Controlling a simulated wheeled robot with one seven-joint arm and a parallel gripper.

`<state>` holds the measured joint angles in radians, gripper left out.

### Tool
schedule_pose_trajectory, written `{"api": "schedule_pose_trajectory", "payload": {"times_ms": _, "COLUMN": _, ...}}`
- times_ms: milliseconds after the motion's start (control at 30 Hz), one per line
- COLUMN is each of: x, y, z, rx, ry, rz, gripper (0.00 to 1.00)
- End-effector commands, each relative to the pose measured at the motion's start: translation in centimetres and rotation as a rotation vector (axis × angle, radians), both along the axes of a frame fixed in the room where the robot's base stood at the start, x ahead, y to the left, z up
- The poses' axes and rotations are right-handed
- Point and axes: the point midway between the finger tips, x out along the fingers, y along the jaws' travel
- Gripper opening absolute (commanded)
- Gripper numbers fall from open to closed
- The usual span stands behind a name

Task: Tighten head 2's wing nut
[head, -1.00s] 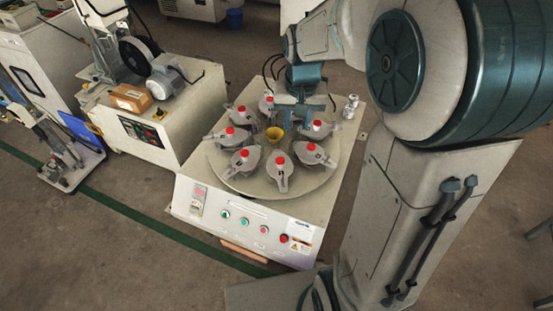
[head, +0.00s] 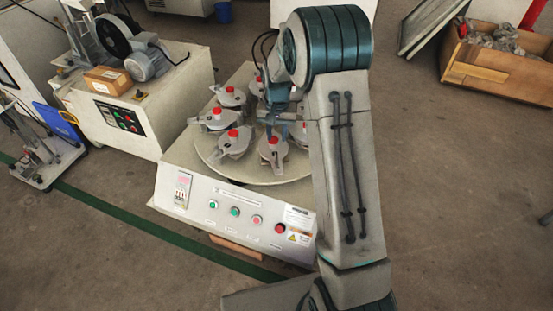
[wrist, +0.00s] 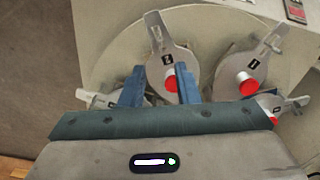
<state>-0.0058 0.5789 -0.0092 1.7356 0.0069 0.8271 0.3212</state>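Head 2 (wrist: 160,59), a grey clamp with a dark number label and a red knob (wrist: 171,84), lies ahead of my gripper (wrist: 160,84) in the wrist view. My gripper is open and empty. Its two blue fingers stand either side of the red knob in the picture, the right one closer; I cannot tell the depth between them. I cannot clearly make out which part is the wing nut. In the head view my gripper (head: 283,122) is over the round plate (head: 222,172), partly hidden by my arm, which also covers heads on the right.
Head 1 (wrist: 237,72) is close on the right in the wrist view, with another head partly behind my gripper. The plate sits on a machine with a button panel (head: 234,211). A second machine with a motor (head: 146,63) stands at left.

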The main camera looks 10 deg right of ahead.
Motion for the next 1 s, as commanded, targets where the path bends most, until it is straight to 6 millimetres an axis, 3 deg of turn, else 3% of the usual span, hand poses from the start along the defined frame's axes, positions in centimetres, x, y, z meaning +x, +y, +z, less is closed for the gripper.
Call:
{"api": "schedule_pose_trajectory", "payload": {"times_ms": 33, "x": -0.1, "y": 0.0, "z": -1.7, "rx": 0.0, "ry": 0.003, "rz": 0.0, "gripper": 0.29}}
{"api": "schedule_pose_trajectory", "payload": {"times_ms": 100, "x": -0.1, "y": 0.0, "z": -3.4, "rx": 0.0, "ry": 0.004, "rz": 0.0, "gripper": 0.29}}
{"api": "schedule_pose_trajectory", "payload": {"times_ms": 400, "x": 0.0, "y": 0.0, "z": -8.8, "rx": 0.0, "ry": 0.001, "rz": 0.0, "gripper": 0.29}}
{"api": "schedule_pose_trajectory", "payload": {"times_ms": 600, "x": 0.0, "y": 0.0, "z": -10.2, "rx": 0.0, "ry": 0.0, "rz": 0.0, "gripper": 0.29}}
{"api": "schedule_pose_trajectory", "payload": {"times_ms": 900, "x": 0.0, "y": 0.0, "z": -10.3, "rx": 0.0, "ry": 0.0, "rz": 0.0, "gripper": 0.29}}
{"api": "schedule_pose_trajectory", "payload": {"times_ms": 933, "x": 0.0, "y": 0.0, "z": -10.3, "rx": 0.0, "ry": 0.0, "rz": 0.0, "gripper": 0.26}}
{"api": "schedule_pose_trajectory", "payload": {"times_ms": 1000, "x": 0.0, "y": 0.0, "z": -10.3, "rx": 0.0, "ry": 0.0, "rz": 0.0, "gripper": 0.07}}
